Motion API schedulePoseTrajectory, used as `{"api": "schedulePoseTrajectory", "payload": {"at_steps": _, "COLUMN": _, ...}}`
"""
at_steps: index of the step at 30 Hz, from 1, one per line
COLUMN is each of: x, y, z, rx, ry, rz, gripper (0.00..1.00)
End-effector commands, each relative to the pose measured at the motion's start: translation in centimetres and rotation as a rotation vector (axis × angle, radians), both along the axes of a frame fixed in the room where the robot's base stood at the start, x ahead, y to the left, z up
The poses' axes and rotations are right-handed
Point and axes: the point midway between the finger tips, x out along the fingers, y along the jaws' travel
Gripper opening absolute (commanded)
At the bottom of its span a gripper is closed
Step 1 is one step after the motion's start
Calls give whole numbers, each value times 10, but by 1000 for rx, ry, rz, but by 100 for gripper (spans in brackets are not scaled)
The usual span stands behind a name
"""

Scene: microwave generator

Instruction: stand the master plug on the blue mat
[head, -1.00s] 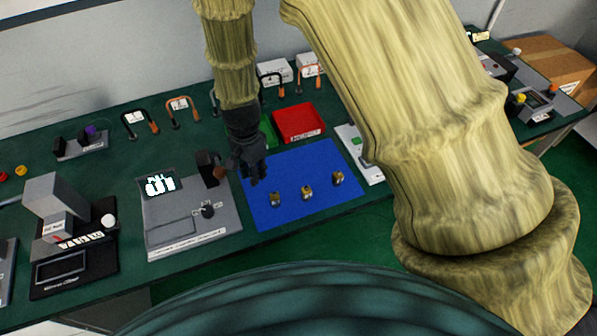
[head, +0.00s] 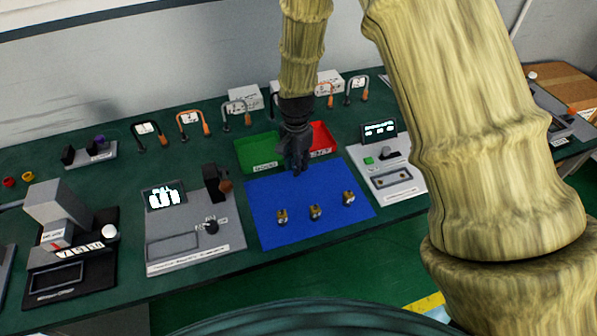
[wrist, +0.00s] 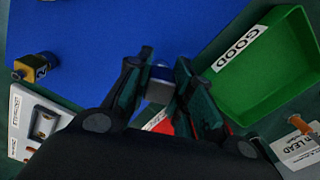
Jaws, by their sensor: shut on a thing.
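The blue mat (head: 262,205) lies on the green bench with three small brass-coloured plugs standing in a row near its front: left (head: 282,216), middle (head: 315,213) and right (head: 348,199). My gripper (head: 299,170) is above the mat's back edge, pointing down. In the wrist view its fingers (wrist: 165,57) are closed around a small grey piece with a light and blue end, seemingly the master plug (wrist: 158,88). The mat also shows in the wrist view (wrist: 100,30).
Behind the mat are a green GOOD tray (head: 255,155) and a red tray (head: 322,137), partly behind my gripper. A grey device with a screen (head: 185,235) stands left of the mat, another (head: 385,180) right. Cable leads line the back. The mat's middle is clear.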

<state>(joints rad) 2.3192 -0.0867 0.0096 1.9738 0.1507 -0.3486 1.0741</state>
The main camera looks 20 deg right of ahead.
Motion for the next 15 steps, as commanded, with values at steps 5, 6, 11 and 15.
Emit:
{"api": "schedulePoseTrajectory", "payload": {"at_steps": 5, "x": 5, "y": -7, "z": -2, "rx": 0, "ry": 0, "rz": 1, "gripper": 0}}
{"api": "schedulePoseTrajectory", "payload": {"at_steps": 6, "x": 5, "y": -7, "z": -3, "rx": 0, "ry": 0, "rz": 1, "gripper": 0}}
{"api": "schedulePoseTrajectory", "payload": {"at_steps": 11, "x": 5, "y": -7, "z": -17, "rx": 0, "ry": 0, "rz": 2, "gripper": 0}}
{"api": "schedulePoseTrajectory", "payload": {"at_steps": 15, "x": 5, "y": -7, "z": -31, "rx": 1, "ry": 0, "rz": 2, "gripper": 0}}
